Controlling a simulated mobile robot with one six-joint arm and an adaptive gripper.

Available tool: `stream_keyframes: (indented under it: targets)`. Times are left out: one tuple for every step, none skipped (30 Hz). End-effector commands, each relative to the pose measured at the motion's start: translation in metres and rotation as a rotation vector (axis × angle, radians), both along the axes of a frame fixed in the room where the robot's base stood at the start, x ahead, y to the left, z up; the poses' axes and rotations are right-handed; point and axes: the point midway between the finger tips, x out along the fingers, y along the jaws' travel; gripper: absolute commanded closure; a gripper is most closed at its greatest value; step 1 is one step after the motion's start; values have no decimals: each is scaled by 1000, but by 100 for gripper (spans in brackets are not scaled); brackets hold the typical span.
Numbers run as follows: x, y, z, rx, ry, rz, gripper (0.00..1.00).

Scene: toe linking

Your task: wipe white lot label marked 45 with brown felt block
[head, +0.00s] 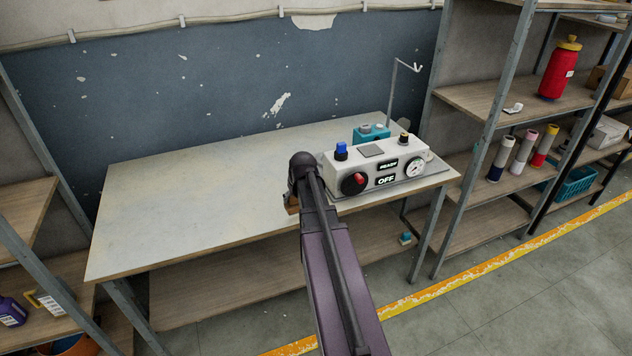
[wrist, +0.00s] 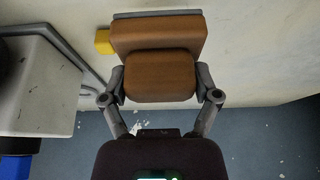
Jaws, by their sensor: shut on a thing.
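My gripper (wrist: 160,88) is shut on the brown felt block (wrist: 158,36), with a finger on each side of its nearer part. The block has a wider part beyond the held part, and a thin grey strip shows along its far edge. In the head view only a small brown piece of the block (head: 291,204) shows left of my arm, at the workbench's front edge; my arm hides the rest. I cannot tell whether the block touches the bench. I see no white label marked 45 in either view.
A white control box (head: 372,165) with knobs, a gauge and an OFF sign stands on the right of the workbench (head: 200,210), close to my gripper. A teal device (head: 371,133) stands behind it. A small yellow thing (wrist: 104,42) is beside the block. The bench's left side is clear.

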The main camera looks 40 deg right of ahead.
Motion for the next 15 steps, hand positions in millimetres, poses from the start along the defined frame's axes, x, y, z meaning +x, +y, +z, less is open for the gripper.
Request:
stream_keyframes:
  targets:
    - [0, 0, 2, 0, 0, 0, 82]
    - [0, 0, 4, 0, 0, 0, 82]
    - [0, 0, 6, 0, 0, 0, 82]
    - [0, 0, 9, 0, 0, 0, 82]
    - [0, 0, 11, 0, 0, 0, 82]
    - [0, 0, 15, 0, 0, 0, 82]
    - [0, 0, 18, 0, 0, 0, 82]
    - [0, 0, 20, 0, 0, 0, 82]
    - [0, 0, 23, 0, 0, 0, 82]
    - [0, 0, 25, 0, 0, 0, 82]
    - [0, 0, 27, 0, 0, 0, 82]
    - [0, 0, 29, 0, 0, 0, 82]
    - [0, 0, 29, 0, 0, 0, 82]
    - [0, 0, 30, 0, 0, 0, 82]
    - [0, 0, 30, 0, 0, 0, 82]
